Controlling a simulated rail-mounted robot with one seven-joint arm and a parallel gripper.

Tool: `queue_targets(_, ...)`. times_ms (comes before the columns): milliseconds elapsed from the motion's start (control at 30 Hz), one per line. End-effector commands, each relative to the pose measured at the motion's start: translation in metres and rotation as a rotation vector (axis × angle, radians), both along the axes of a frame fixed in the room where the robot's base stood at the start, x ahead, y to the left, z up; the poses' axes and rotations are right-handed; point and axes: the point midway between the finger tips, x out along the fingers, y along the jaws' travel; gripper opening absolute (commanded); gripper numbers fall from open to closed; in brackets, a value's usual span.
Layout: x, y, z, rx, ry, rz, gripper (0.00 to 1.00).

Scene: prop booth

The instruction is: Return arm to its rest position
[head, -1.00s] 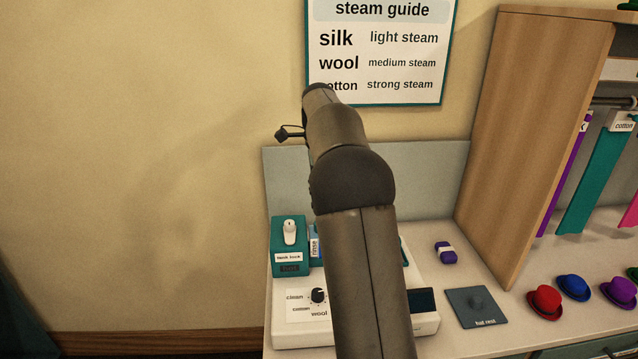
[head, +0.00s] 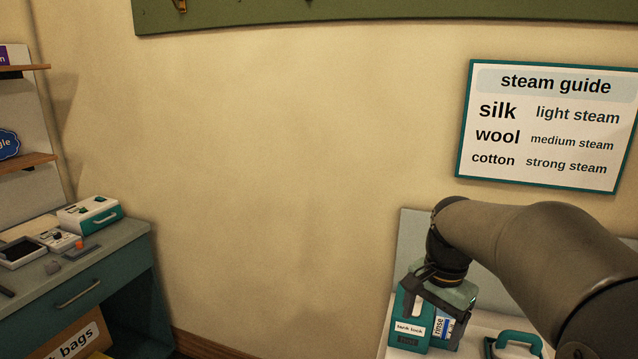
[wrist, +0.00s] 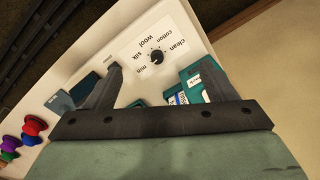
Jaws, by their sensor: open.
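My arm comes in from the right in the head view and bends down at the left end of the counter. My gripper (head: 434,318) points down there, in front of the teal tank lock block (head: 408,338) as the camera sees it. In the wrist view my gripper (wrist: 161,68) has its two dark fingers spread wide, with nothing held between them. Past the fingers lies the white machine (wrist: 180,22) with a black dial (wrist: 156,57). Whether a finger touches anything cannot be told.
A blue rinse item (head: 441,327) stands beside the tank lock block, and a teal handle (head: 515,338) is to its right. The steam guide sign (head: 550,125) hangs above. A teal desk (head: 90,285) stands at far left.

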Motion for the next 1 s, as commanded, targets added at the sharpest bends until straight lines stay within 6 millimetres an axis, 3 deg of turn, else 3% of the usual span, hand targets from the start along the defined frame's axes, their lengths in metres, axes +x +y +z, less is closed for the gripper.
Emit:
queue_targets(33,-0.034,0.016,-0.009,-0.006,-0.007,0.14,0.78)
queue_targets(200,-0.124,0.047,-0.049,-0.036,-0.026,0.58,0.78)
queue_targets(300,-0.16,0.055,-0.07,-0.053,-0.031,0.753,0.78)
queue_targets(367,-0.174,0.057,-0.078,-0.06,-0.03,0.822,0.78)
queue_targets(500,-0.188,0.059,-0.087,-0.066,-0.031,0.894,0.78)
queue_targets(1000,-0.188,0.059,-0.087,-0.065,-0.029,0.893,0.78)
